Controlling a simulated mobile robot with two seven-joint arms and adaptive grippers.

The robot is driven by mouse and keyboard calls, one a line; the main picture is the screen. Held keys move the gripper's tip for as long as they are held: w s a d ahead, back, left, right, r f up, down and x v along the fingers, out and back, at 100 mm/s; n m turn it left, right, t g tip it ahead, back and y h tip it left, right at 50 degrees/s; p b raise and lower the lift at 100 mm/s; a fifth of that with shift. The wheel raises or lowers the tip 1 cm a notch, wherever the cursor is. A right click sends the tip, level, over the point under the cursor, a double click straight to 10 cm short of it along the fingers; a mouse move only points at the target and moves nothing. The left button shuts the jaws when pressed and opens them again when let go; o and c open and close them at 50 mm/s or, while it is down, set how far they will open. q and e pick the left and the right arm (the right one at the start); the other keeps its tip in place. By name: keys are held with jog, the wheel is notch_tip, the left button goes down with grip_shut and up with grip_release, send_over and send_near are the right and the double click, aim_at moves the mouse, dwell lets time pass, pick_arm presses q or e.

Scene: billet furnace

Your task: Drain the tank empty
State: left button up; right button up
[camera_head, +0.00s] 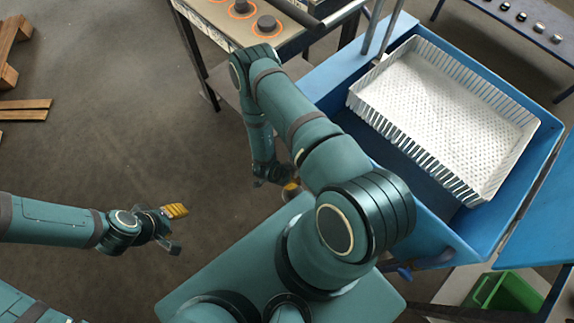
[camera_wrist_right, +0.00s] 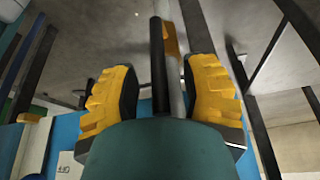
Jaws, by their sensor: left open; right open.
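The blue tank (camera_head: 545,140) stands at the right in the head view, with a white slotted basket (camera_head: 440,110) inside it. A blue fitting (camera_head: 425,261) sticks out at its near end. My right arm reaches along the tank's left side; its gripper (camera_head: 288,186) is low there and partly hidden by the arm. In the right wrist view my right gripper (camera_wrist_right: 160,75) is open, yellow pads apart. A dark rod (camera_wrist_right: 158,65) and a yellow-orange piece (camera_wrist_right: 170,38) show between the pads; contact cannot be told. My left gripper (camera_head: 172,228) is open and empty over the floor.
A bench (camera_head: 220,20) with round dark pieces on orange rings stands at the top. A blue table (camera_head: 530,30) with small metal pieces is at the top right. A green bin (camera_head: 505,292) sits at the lower right. Wooden planks (camera_head: 25,108) lie left; floor between is clear.

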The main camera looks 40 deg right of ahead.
grip_shut()
jog(key=shift+w, duration=0.2)
dwell(0.5)
jog(key=shift+w+f+n+g+h, duration=0.1)
jog(key=shift+w+f+n+g, duration=0.15)
jog(key=shift+w+g, duration=0.65)
jog(key=shift+w+f+n+g+h, duration=0.1)
jog(key=shift+w+f+n+g, duration=0.25)
jog(key=shift+g, duration=0.9)
jog(key=shift+w+f+n+g+h, duration=0.1)
jog(key=shift+w+f+g, duration=0.05)
jog(key=shift+w+g, duration=0.8)
jog(key=shift+s, duration=0.1)
grip_release()
